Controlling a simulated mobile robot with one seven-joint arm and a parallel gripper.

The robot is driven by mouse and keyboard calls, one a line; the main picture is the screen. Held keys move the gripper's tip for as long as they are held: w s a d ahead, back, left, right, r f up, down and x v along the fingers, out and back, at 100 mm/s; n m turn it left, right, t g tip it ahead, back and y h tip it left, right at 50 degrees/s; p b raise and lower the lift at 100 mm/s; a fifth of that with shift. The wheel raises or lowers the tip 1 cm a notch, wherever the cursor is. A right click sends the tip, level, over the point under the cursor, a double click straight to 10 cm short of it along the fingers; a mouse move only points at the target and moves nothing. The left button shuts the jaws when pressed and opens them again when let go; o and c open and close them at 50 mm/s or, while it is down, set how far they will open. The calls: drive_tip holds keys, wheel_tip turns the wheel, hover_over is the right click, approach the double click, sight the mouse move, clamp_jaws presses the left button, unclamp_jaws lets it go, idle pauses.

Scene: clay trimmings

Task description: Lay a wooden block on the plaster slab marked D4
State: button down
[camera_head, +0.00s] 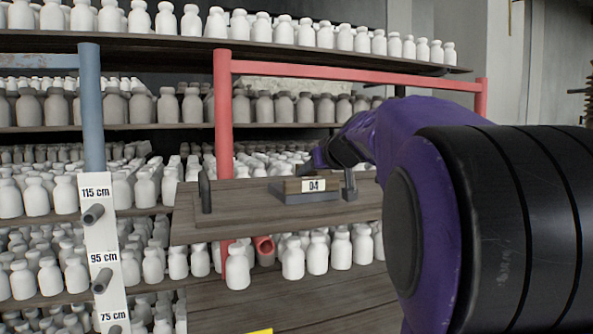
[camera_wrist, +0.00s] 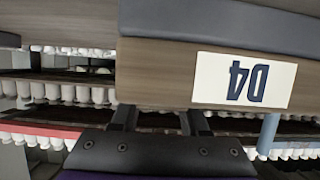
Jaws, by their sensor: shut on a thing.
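The wooden block (camera_head: 293,184) is at the grey plaster slab (camera_head: 305,198), low on its upper side, in the head view. A white D4 tag (camera_head: 314,185) shows on a wooden face there. In the wrist view, which is upside down, the wooden face (camera_wrist: 160,75) with the D4 tag borders the grey slab (camera_wrist: 215,28). I see no clear gap, but cannot tell if they touch. My gripper (camera_head: 322,158) is just above and behind the block, shut on it. Its two fingers (camera_wrist: 160,120) reach the wood, which hides their tips.
The slab rests on a wooden board (camera_head: 240,212) with dark uprights (camera_head: 205,191) near its ends. Racks of white bottles (camera_head: 128,188) lie behind and below. Red rails (camera_head: 223,110) and a blue post (camera_head: 92,110) with height labels stand close by.

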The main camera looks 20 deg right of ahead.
drive_tip(key=shift+f, duration=0.2)
idle(0.6)
drive_tip(key=shift+c, duration=1.6)
unclamp_jaws()
